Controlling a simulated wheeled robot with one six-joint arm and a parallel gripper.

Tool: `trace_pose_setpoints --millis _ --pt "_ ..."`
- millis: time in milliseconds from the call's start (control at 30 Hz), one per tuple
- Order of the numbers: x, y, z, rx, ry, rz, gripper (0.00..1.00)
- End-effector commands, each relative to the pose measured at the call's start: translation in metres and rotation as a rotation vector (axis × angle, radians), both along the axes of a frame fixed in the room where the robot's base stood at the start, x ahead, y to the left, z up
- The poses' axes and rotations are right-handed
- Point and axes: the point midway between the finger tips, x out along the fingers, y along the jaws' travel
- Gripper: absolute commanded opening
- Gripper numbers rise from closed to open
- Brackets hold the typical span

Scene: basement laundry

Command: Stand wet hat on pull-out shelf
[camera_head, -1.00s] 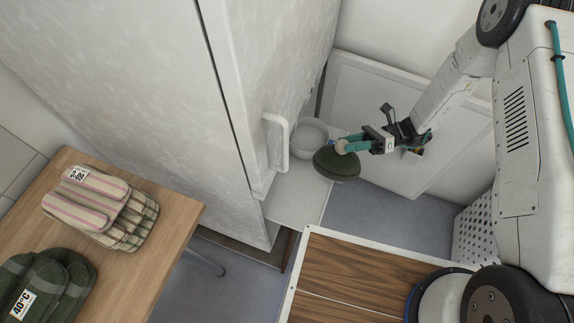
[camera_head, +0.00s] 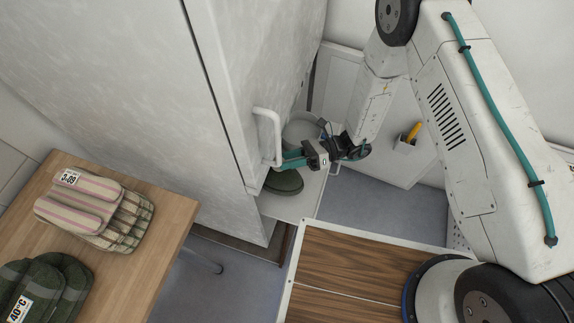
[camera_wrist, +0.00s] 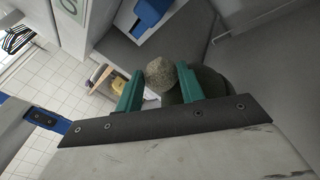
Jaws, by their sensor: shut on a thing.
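The wet hat (camera_head: 285,183) is dark green with a paler pompom. My gripper (camera_head: 290,160) is shut on its pompom (camera_wrist: 160,74), which shows between the teal fingers in the wrist view. Part of the hat's body (camera_wrist: 207,84) shows behind the right finger there. In the head view the hat hangs dome-down side unclear, low over the white pull-out shelf (camera_head: 303,205), just right of the tall cabinet's edge. I cannot tell whether its rim touches the shelf. The handle and my fingers hide the hat's top.
A white bowl (camera_head: 300,126) stands at the shelf's back. The white cabinet handle (camera_head: 277,138) is very close to my fingers. A wooden table (camera_head: 158,235) at left holds striped folded items (camera_head: 90,205) and dark green ones (camera_head: 65,285). A wood-topped surface (camera_head: 345,260) lies in front.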

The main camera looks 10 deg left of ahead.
Motion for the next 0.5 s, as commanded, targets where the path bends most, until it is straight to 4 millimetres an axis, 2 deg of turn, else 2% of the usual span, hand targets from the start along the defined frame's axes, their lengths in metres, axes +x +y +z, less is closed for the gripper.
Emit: trace_pose_setpoints --millis 300,500 --pt "-0.002 0.002 -0.038 0.0 0.002 0.001 0.0" --pt "-0.002 0.003 -0.038 0.0 0.001 0.0 0.0"
